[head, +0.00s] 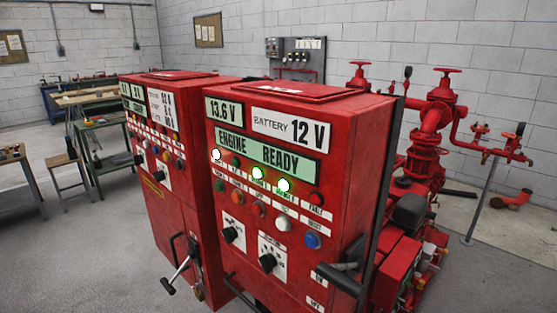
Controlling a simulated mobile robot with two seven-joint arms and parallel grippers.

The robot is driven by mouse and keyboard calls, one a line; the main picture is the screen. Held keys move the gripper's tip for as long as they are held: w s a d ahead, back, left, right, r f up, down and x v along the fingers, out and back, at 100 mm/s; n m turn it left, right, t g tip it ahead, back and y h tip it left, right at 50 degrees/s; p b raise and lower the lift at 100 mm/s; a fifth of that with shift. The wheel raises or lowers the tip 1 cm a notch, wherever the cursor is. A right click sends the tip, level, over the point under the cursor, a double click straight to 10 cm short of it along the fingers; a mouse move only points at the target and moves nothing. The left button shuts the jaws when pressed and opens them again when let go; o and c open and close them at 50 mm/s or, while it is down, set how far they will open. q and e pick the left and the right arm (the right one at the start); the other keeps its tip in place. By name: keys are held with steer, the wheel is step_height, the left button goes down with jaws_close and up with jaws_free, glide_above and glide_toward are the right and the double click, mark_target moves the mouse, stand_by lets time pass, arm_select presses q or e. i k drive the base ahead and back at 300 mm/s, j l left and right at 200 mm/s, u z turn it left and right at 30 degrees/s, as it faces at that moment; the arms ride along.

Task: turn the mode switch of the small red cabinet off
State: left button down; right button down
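Two red control cabinets stand side by side. The nearer cabinet (300,100) has a green display reading ENGINE READY, and its front carries two black rotary knobs, an upper left knob (230,234) and a lower right knob (268,262), on white plates. The other cabinet (160,215) is behind it to the left and looks smaller in view. It has similar black knobs, one (139,159) upper left and one (160,175) lower right. Their plate text is too small to read, so I cannot tell the mode switch or its position. Neither gripper is in view.
Lever handles stick out from the cabinet fronts, a T-handle (174,278) at left and a black handle (342,279) at right. Red pump piping (428,140) and an engine stand behind on the right. Work tables (103,137) are at the left. The floor (70,260) at front left is clear.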

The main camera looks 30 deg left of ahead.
mark_target(230, 234)
steer(key=u, duration=1.25)
